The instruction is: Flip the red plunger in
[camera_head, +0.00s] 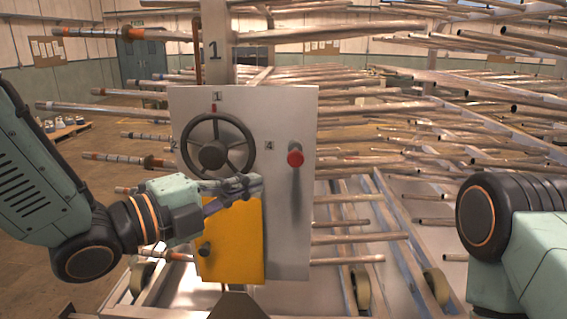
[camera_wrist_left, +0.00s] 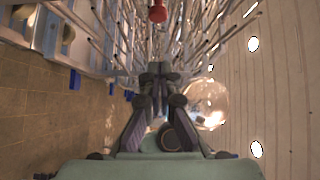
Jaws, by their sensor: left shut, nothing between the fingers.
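The red plunger (camera_head: 295,158) is a round red knob on the right side of the grey panel (camera_head: 290,230), beside the number 4. It also shows at the top of the left wrist view (camera_wrist_left: 157,13), ahead of the fingertips and apart from them. My left gripper (camera_head: 256,184) is shut and empty in front of the panel, to the left of and a little below the plunger. Its closed fingers also show in the left wrist view (camera_wrist_left: 155,70). My right arm comes in at the right edge, but its gripper is out of view.
A dark handwheel (camera_head: 213,146) is on the panel's upper left. A yellow cover (camera_head: 235,245) with a dark knob (camera_head: 204,250) is below my left gripper. Racks of long metal tubes (camera_head: 400,105) stand behind and to the right. Free space lies in front of the panel's right side.

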